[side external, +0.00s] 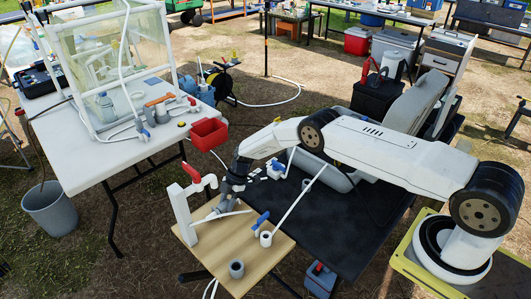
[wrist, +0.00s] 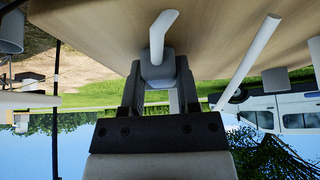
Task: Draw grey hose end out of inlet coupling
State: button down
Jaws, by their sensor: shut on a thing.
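My gripper (side external: 229,190) points down over the wooden board, just right of a white post with a red valve. In the wrist view my gripper (wrist: 160,90) is shut on a blocky grey piece, which I take for the grey hose end (wrist: 157,70). A pale tube (wrist: 162,32) runs from that piece toward the board. In the side view a light grey tube (side external: 222,217) shows below the jaws, slanting down to the left. The inlet coupling cannot be made out clearly; I cannot tell whether the hose end still sits in it.
The white post (side external: 182,215) with its red valve (side external: 204,183) stands close left of my gripper. A blue-handled fitting (side external: 263,225) with a long pale rod is to the right. A red bin (side external: 209,133) is behind.

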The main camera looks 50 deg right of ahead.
jog(key=shift+f, duration=0.15)
jog(key=shift+c, duration=1.3)
grip_release()
jog(key=shift+v, duration=3.9)
